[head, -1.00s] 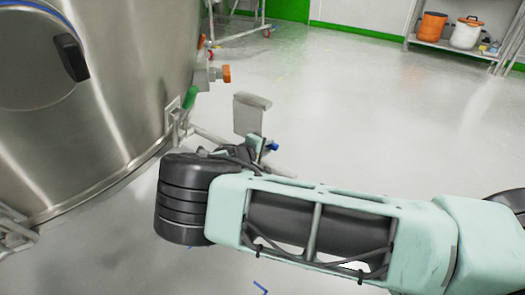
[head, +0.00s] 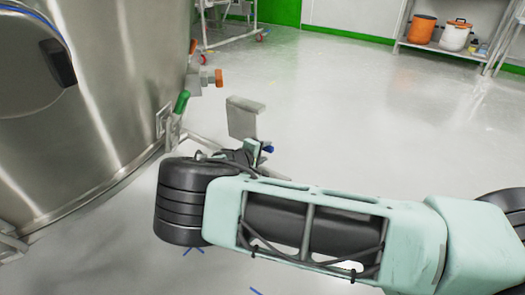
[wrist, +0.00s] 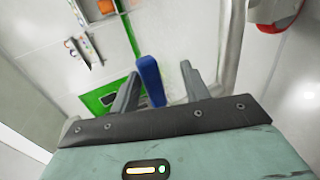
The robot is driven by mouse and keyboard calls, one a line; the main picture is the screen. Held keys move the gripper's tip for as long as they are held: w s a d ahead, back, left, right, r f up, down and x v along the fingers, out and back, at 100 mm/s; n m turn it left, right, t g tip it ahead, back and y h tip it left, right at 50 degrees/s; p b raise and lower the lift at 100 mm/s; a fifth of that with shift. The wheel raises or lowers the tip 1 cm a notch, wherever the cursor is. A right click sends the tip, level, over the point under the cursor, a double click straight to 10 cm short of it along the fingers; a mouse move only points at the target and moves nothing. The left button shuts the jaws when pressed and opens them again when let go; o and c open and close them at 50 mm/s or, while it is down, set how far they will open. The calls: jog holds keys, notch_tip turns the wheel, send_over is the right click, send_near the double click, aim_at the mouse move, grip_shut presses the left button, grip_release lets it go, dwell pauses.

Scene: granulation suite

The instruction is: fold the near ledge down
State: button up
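A grey L-shaped plate with a flat top flange (head: 243,117) stands upright just beyond my wrist in the head view; it may be the near ledge, but its mount is hidden. A small blue part (head: 267,149) shows at its lower right, beside the end of my arm. In the wrist view, my gripper (wrist: 160,70) has its two fingers apart. A blue bar (wrist: 150,80) shows between them, nearer the left finger, with a gap to the right finger. I cannot tell whether the bar touches the left finger. My forearm hides what lies below.
A large steel vessel (head: 95,90) fills the left, with a green-handled valve (head: 181,103) and an orange-capped fitting (head: 218,77) projecting near my gripper. A shelf with an orange tub (head: 422,29) and a white tub (head: 455,36) stands far right. The middle floor is clear.

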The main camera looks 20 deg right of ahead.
jog(key=shift+a+r, duration=0.15)
jog(key=shift+a, duration=0.15)
jog(key=shift+s+a+r, duration=0.15)
jog(key=shift+a, duration=0.05)
jog(key=p+v, duration=0.6)
jog(key=v, duration=1)
jog(key=shift+s+a+p, duration=0.25)
jog(key=shift+s+p, duration=0.05)
jog(key=shift+p, duration=0.05)
